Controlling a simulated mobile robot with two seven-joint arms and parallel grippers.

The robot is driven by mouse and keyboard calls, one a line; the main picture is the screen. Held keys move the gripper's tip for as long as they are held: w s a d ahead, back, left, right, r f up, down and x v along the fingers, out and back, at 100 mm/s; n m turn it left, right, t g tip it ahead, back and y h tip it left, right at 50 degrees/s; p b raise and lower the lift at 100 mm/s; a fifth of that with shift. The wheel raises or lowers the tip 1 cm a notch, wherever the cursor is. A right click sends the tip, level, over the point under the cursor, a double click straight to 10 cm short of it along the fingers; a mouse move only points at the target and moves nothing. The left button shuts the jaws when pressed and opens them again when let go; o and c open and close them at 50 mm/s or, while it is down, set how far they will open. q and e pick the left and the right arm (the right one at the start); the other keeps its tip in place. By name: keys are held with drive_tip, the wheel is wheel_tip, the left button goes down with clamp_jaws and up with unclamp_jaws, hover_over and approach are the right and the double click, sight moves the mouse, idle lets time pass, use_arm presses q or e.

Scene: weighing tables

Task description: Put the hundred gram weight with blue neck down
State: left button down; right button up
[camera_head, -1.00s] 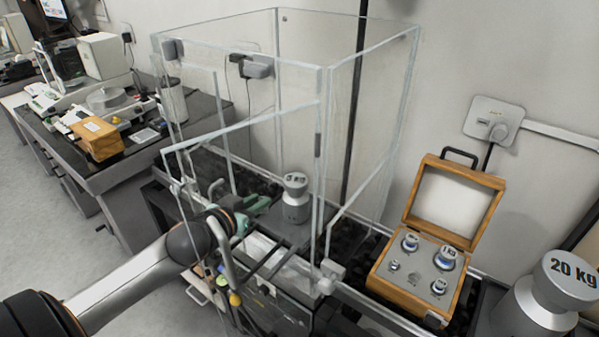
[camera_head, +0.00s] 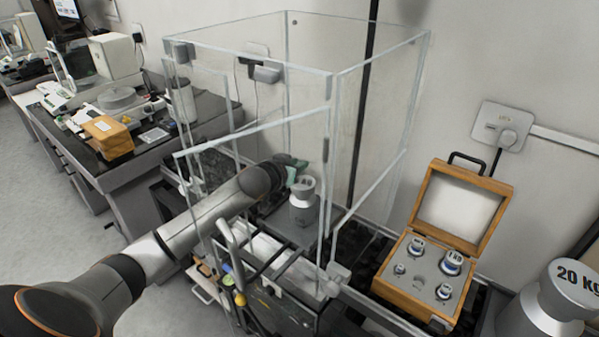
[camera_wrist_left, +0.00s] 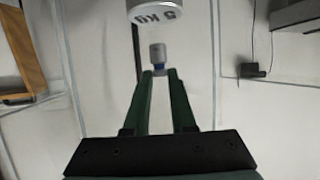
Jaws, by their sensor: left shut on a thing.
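The small grey weight with a blue neck (camera_wrist_left: 158,56) is held between my left gripper's fingertips (camera_wrist_left: 159,71) in the left wrist view. In the head view my left gripper (camera_head: 296,168) is inside the glass enclosure, close above and behind the top of a large grey weight (camera_head: 303,207). The held weight cannot be made out in the head view. The large weight stands upright on the dark weighing plate (camera_head: 284,229); it also shows at the top of the wrist view (camera_wrist_left: 155,10). My right gripper is not in view.
Glass panels (camera_head: 342,150) surround the plate, with an open glass door (camera_head: 255,135) by my arm. An open wooden box (camera_head: 405,295) at right holds several weights and has an empty slot. A 20 kg weight (camera_head: 545,305) stands at the lower right.

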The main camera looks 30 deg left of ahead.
use_arm(q)
drive_tip(key=shift+w, duration=0.6)
drive_tip(key=shift+f, duration=1.7)
drive_tip(key=shift+f, duration=0.15)
drive_tip(key=c, duration=0.8)
unclamp_jaws()
drive_tip(key=shift+o, duration=0.2)
drive_tip(key=shift+a, duration=0.1)
drive_tip(key=v, duration=1.2)
drive_tip(key=shift+p, duration=0.3)
